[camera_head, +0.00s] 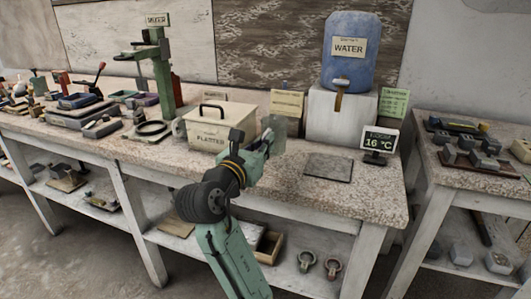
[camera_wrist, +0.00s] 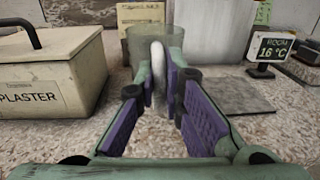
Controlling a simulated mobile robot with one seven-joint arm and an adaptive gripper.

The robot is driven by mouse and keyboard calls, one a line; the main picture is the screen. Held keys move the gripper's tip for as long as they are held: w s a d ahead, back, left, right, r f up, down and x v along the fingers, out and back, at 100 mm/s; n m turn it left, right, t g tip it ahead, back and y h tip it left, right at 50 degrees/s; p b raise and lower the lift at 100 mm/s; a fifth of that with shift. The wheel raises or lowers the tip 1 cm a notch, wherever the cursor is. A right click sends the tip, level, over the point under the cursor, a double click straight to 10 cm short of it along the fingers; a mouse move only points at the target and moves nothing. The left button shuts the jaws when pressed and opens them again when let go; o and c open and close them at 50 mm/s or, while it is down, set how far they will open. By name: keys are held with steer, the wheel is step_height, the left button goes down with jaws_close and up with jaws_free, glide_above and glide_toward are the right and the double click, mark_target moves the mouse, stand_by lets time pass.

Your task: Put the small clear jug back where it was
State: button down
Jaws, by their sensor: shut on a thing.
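The small clear jug (camera_head: 279,124) is a see-through, greyish vessel at the end of my arm, above the bench between the plaster box and the water container's stand. In the wrist view the jug (camera_wrist: 138,46) is upright just beyond my fingertips. My gripper (camera_wrist: 160,68) is shut on a pale upright part of it, which looks like its handle. In the head view my gripper (camera_head: 266,143) partly covers the jug's lower part. I cannot tell how high its base is above the bench.
A beige plaster box (camera_head: 213,138) stands left of the jug. A blue water container (camera_head: 351,70) with a tap sits on a white block (camera_head: 333,119) behind right. A flat grey slab (camera_head: 328,168) lies bare on the bench, left of the room-temperature display (camera_head: 379,143).

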steer(key=shift+w+d+f, duration=0.2)
steer(key=shift+w+d, duration=0.05)
steer(key=shift+w, duration=0.35)
steer(key=shift+f, duration=1.6)
steer(key=shift+f, duration=0.1)
steer(key=shift+f, duration=0.1)
steer(key=c, duration=1.7)
jaws_free()
steer(key=b+v, duration=0.1)
steer(key=v, duration=1.1)
steer(key=shift+r, duration=0.25)
